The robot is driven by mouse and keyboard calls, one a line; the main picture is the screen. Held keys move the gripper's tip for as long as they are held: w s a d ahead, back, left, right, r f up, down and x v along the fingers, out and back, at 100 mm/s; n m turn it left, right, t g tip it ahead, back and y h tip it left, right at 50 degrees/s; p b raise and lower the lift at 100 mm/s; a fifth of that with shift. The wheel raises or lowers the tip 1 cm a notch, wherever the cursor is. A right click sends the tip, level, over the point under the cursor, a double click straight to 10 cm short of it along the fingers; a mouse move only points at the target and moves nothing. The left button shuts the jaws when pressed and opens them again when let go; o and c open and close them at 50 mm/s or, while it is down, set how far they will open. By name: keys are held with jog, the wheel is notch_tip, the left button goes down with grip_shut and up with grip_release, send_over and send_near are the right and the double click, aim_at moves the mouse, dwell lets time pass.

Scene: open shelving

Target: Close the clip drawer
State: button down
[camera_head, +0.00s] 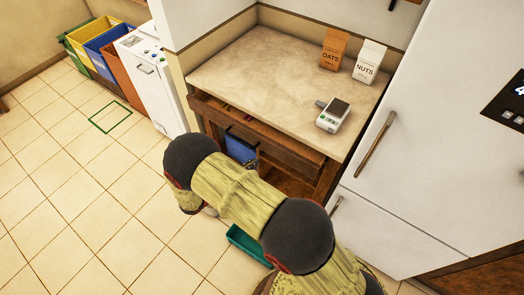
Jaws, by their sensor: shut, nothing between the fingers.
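A wooden drawer (283,138) sits under the beige counter. Its front stands out from the counter's edge, further at the left end, and a dark gap shows behind it there. A few small coloured things show in that gap, too small to tell apart. I cannot tell whether they are clips. My arm crosses in front of the unit from the lower right and bends down at the left. The end of my arm is hidden behind its own links, so I cannot make out my gripper or whether it touches the drawer.
A blue item (240,147) is in the open space below the drawer. A teal bin (247,243) is on the floor. Oats (331,50), nuts (369,62) and a small scale (333,115) stand on the counter (265,65). A white fridge (430,120) borders the right. Tiled floor at left is clear.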

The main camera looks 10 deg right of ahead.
jog(key=a+f+n+t+y, duration=0.1)
jog(key=a+f+n+t, duration=0.3)
jog(key=f, duration=0.2)
jog(key=b, duration=0.1)
send_near(266, 148)
jog(key=shift+n, duration=0.3)
jog(key=x, duration=0.7)
jog(key=shift+s+r, duration=0.1)
jog(key=shift+r, duration=0.1)
jog(key=shift+d, duration=0.15)
jog(key=b+x, duration=0.2)
jog(key=x, duration=0.8)
jog(key=shift+w+f+b, duration=0.15)
jog(key=shift+w+b, duration=0.2)
